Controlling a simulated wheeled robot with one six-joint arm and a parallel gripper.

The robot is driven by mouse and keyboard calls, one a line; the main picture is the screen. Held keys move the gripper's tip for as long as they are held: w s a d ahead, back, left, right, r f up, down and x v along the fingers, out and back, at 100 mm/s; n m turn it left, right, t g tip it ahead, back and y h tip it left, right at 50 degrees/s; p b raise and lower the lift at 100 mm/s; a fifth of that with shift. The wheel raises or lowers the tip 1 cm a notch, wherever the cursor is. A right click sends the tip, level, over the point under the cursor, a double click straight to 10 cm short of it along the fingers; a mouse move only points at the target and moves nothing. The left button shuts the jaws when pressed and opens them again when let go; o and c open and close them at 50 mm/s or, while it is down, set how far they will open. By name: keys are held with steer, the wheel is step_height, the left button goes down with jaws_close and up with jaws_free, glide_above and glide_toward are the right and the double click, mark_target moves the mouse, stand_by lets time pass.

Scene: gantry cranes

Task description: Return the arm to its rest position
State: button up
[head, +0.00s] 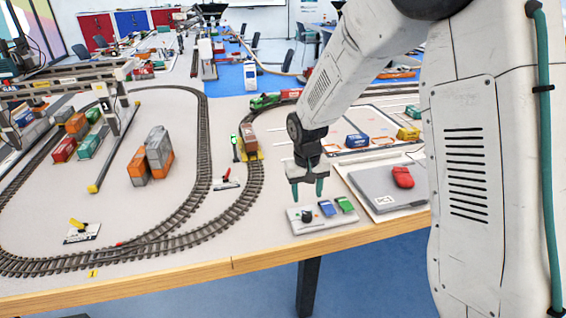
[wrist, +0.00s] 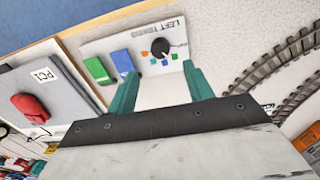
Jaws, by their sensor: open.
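My arm reaches down from the upper right in the head view. My gripper (head: 307,190) has two green fingers and hangs over the table near its front edge, just above a small white control panel (head: 322,226). In the wrist view the fingers of my gripper (wrist: 160,88) are spread apart with nothing between them. Beyond them the panel (wrist: 140,38) shows a black knob (wrist: 161,47), a blue switch (wrist: 122,61) and a green switch (wrist: 97,69). The fingers appear apart from the panel.
A grey box (head: 378,188) with a red mouse-shaped piece (head: 403,177) sits right of the panel. Looping track (head: 208,160) fills the table's left, with stacked containers (head: 158,150) inside the loop. A train wagon (head: 249,138) stands on the track left of my gripper.

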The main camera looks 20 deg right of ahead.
steer(key=shift+s, duration=0.1)
steer(key=s+d+r, duration=0.1)
steer(key=s+r, duration=0.6)
steer(key=s, duration=0.3)
steer(key=s+d+r+t, duration=0.1)
steer(key=s+r, duration=0.6)
steer(key=s, duration=0.3)
steer(key=s+d+r, duration=0.1)
steer(key=s+r, duration=0.6)
steer(key=s, duration=0.3)
steer(key=shift+s+d+y, duration=0.2)
steer(key=shift+s+y, duration=0.1)
